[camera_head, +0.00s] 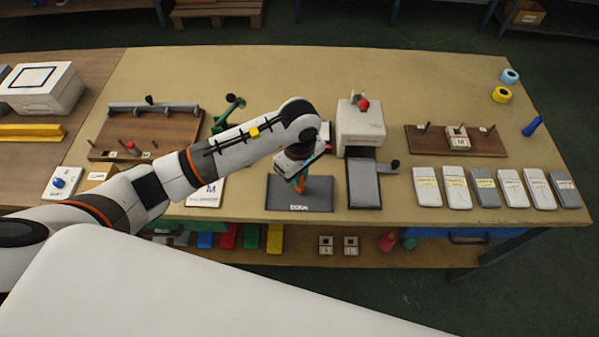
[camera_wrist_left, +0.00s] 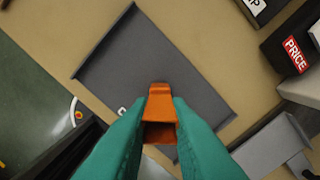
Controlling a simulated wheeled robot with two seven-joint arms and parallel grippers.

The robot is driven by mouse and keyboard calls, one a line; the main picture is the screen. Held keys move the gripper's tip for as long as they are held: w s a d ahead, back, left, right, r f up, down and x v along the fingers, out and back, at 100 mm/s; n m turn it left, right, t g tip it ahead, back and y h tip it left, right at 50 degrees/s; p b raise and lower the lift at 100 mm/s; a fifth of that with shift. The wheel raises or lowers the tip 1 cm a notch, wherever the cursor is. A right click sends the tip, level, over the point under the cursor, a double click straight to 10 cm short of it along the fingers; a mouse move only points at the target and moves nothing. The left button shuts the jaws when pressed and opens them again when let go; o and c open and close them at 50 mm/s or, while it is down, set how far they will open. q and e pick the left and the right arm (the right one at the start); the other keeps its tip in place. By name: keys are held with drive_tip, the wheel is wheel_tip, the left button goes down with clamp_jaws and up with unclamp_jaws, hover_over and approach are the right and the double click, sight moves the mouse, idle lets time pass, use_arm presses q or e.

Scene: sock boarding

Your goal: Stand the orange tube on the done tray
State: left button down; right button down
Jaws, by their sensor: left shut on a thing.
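The orange tube (camera_head: 299,184) is between the fingers of my left gripper (camera_head: 298,172), which is shut on it. In the left wrist view the orange tube (camera_wrist_left: 160,90) sticks out beyond the teal fingertips (camera_wrist_left: 161,112), and its near end looks hollow. The dark grey done tray (camera_head: 320,196) is a flat plate with a raised edge and white lettering at its front. The tube is over this tray; I cannot tell whether it touches it. The tray (camera_wrist_left: 130,65) fills the middle of the left wrist view, partly hidden by the fingers. My right gripper is not in view.
A white machine (camera_head: 360,128) with a grey plate (camera_head: 364,185) stands right of the tray. A black PRICE block (camera_wrist_left: 288,50) is close by. Several packs (camera_head: 457,187) lie at the right. A wooden rack (camera_head: 170,130) stands at the left. The table's back is clear.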

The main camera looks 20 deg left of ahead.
use_arm(q)
drive_tip(key=shift+f, duration=0.25)
drive_tip(key=c, duration=1.4)
unclamp_jaws()
drive_tip(key=shift+r, duration=0.1)
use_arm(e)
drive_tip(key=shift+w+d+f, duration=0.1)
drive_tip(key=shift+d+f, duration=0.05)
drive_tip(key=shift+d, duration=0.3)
use_arm(q)
drive_tip(key=shift+o, duration=0.2)
